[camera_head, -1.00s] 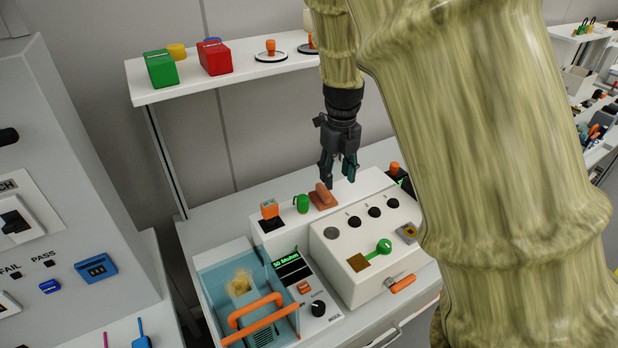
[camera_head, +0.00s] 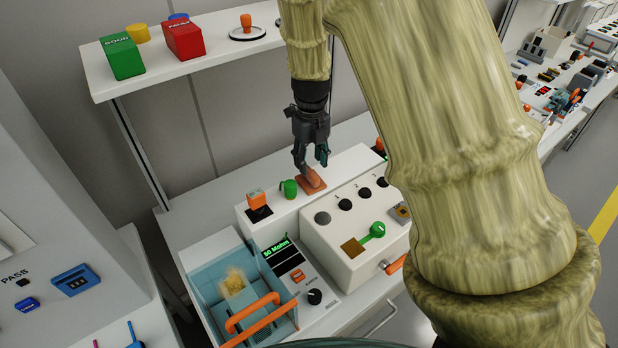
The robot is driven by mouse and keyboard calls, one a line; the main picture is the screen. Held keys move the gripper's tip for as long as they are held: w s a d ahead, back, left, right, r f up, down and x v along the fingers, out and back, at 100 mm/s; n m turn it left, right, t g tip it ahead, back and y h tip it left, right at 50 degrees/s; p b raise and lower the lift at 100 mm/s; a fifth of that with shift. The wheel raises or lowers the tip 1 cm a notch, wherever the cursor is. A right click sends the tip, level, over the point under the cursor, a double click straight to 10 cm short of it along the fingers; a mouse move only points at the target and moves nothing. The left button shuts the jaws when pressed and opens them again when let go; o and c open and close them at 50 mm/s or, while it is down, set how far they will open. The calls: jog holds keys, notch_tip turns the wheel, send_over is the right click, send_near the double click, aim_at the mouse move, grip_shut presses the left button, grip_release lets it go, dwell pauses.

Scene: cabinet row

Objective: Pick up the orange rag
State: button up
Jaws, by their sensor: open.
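The orange rag (camera_head: 311,186) is a small flat brownish-orange piece with a raised lump in its middle. It lies on the white raised ledge at the back of the instrument on the bench. My gripper (camera_head: 313,168) is dark, points down and is open. Its fingertips are right at the rag's raised part, overlapping it in the picture. I cannot tell whether they touch it. Part of the rag's raised lump is hidden behind the fingers.
A box with black knobs (camera_head: 345,255) is in front. A shelf (camera_head: 160,75) with green and red boxes is above left. A blue-walled tray (camera_head: 205,262) is at lower left.

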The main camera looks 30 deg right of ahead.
aim_at(311, 172)
jog(key=shift+s+f, duration=0.2)
jog(key=shift+s, duration=0.2)
notch_tip(311, 172, down, 4)
jog(key=shift+w+a+p, duration=0.1)
jog(key=shift+a+p, duration=0.05)
jog(key=shift+p, duration=0.6)
jog(key=shift+s+r, duration=0.1)
jog(key=shift+s, duration=0.1)
jog(key=shift+w, duration=0.1)
jog(key=c, duration=0.3)
grip_shut()
